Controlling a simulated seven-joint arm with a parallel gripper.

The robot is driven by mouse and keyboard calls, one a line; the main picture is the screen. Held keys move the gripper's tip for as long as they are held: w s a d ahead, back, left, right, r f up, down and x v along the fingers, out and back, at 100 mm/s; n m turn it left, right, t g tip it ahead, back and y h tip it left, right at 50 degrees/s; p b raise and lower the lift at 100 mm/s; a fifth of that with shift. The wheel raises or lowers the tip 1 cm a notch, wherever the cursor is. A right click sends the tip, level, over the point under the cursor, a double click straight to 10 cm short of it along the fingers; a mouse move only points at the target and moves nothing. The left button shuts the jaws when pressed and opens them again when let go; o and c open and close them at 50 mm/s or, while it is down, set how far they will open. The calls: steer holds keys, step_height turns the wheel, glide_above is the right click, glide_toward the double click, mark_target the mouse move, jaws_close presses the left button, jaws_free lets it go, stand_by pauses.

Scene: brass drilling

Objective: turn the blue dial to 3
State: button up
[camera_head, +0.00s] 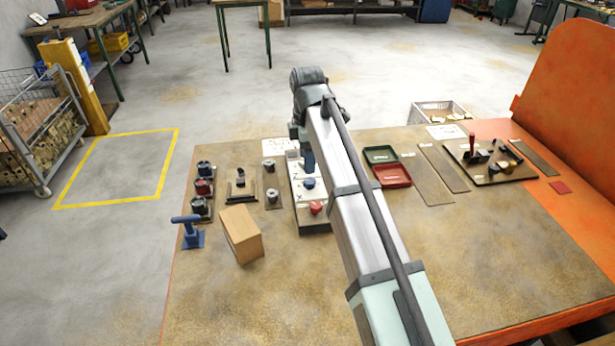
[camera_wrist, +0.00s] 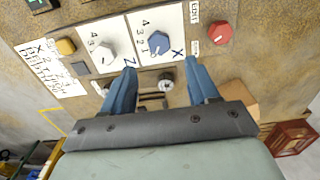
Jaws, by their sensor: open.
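The blue dial also shows in the head view (camera_head: 309,183). I cannot tell which number its pointer marks. A white dial (camera_wrist: 103,53) is on the plate marked Z, and a red knob (camera_wrist: 219,33) is at the panel's other end. My gripper (camera_wrist: 161,68) is open and empty, its blue fingers spread below the blue dial in the wrist view. My arm partly hides the panel in the head view.
A yellow button (camera_wrist: 66,46) is on the panel near the Z plate. A wooden block (camera_head: 240,234) and a blue handled tool (camera_head: 188,231) stand to the left. Red (camera_head: 392,176) and green (camera_head: 380,154) trays lie to the right. The front of the bench is clear.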

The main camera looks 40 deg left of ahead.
mark_target(308, 181)
steer(key=shift+f, duration=3.55)
steer(key=c, duration=1)
